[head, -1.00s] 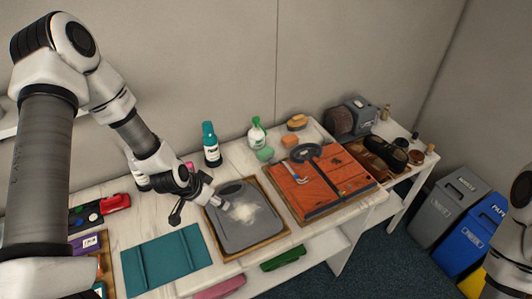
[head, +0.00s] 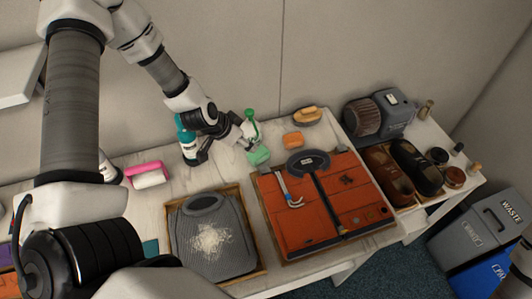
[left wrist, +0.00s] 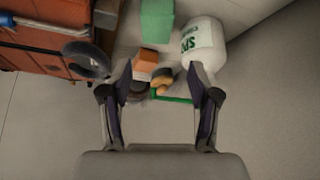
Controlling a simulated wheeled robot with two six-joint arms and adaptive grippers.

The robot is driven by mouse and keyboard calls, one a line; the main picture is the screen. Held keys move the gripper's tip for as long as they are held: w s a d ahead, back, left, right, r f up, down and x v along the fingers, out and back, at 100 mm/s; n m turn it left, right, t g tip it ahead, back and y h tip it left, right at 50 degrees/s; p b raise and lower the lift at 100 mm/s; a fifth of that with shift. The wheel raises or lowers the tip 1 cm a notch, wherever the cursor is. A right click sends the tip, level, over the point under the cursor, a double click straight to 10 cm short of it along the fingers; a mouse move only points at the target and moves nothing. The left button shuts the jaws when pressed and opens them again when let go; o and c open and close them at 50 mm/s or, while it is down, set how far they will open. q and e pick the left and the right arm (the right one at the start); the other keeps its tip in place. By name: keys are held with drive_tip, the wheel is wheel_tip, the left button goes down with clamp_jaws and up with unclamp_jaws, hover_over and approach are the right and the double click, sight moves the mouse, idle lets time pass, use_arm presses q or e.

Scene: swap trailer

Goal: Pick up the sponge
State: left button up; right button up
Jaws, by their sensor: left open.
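A green sponge-like block (head: 259,156) lies on the white table just behind the grey bag's tray; it also shows in the left wrist view (left wrist: 157,20). An orange block (head: 293,139) lies to its right and shows in the left wrist view (left wrist: 145,62). I cannot tell which block the task means. My left gripper (head: 248,138) is above the table beside the green block and the spray bottle (head: 252,128). In the left wrist view its fingers (left wrist: 160,70) are spread, with nothing held between them. The bottle (left wrist: 203,43) is close to one fingertip. My right gripper is not visible.
A teal bottle (head: 186,138) stands left of my left gripper. A pink-and-white item (head: 149,174) lies farther left. The grey bag (head: 208,236) and orange case (head: 325,205) occupy the front. A brush (head: 308,115) and shoes (head: 415,168) are to the right.

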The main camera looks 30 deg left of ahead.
sight(257, 154)
use_arm(q)
drive_tip(key=f+b, duration=0.1)
drive_tip(key=s+f+b, duration=0.1)
drive_tip(key=f, duration=0.1)
drive_tip(key=shift+f+b, duration=0.25)
drive_tip(key=shift+b, duration=0.1)
drive_tip(key=x, duration=0.4)
drive_tip(key=b+x, duration=0.1)
drive_tip(key=x, duration=0.2)
drive_tip(key=shift+w+d+r, duration=0.15)
drive_tip(key=shift+w+d, duration=0.1)
drive_tip(key=shift+w, duration=0.05)
drive_tip(key=shift+w+f, duration=0.3)
drive_tip(key=shift+s+r, duration=0.1)
drive_tip(key=shift+s, duration=0.05)
drive_tip(key=c, duration=0.8)
